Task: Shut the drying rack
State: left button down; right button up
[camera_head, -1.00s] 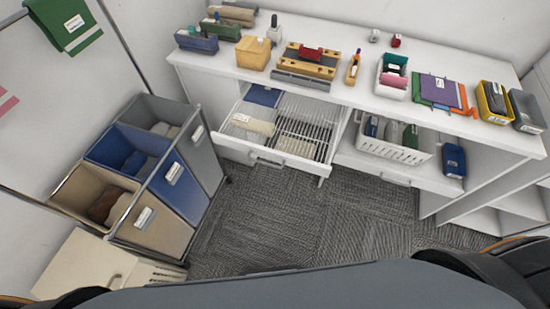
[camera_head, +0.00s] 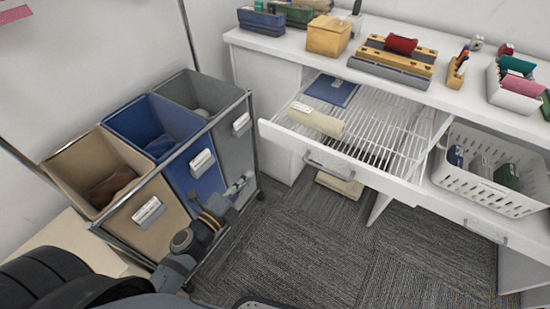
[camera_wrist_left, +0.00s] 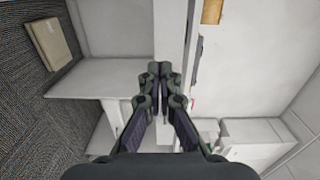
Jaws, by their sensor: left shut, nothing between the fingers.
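The drying rack (camera_head: 375,125) is a white wire-shelf drawer pulled out from under the white counter. Its front panel carries a grey bar handle (camera_head: 328,166). A cream roll (camera_head: 315,119) and a flat blue item (camera_head: 331,90) lie on its wires. My left gripper (camera_head: 240,183) is shut and empty, in front of the grey bin and to the left of the rack's front, apart from it. In the left wrist view its fingertips (camera_wrist_left: 161,68) are together, with white furniture surfaces beyond. My right gripper is not in view.
A cart with beige, blue (camera_head: 187,160) and grey bins stands at the left, close beside my left arm. A white basket (camera_head: 495,170) sits right of the rack. A cream item (camera_head: 339,184) shows low beneath the drawer. Carpet in front is free.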

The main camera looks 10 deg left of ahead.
pick_arm(q)
jog(key=r, duration=0.1)
jog(key=p, duration=0.4)
send_near(279, 140)
jog(key=x, duration=0.6)
jog(key=shift+d+r, duration=0.1)
jog(key=shift+w+d, duration=0.1)
jog(key=shift+w, duration=0.25)
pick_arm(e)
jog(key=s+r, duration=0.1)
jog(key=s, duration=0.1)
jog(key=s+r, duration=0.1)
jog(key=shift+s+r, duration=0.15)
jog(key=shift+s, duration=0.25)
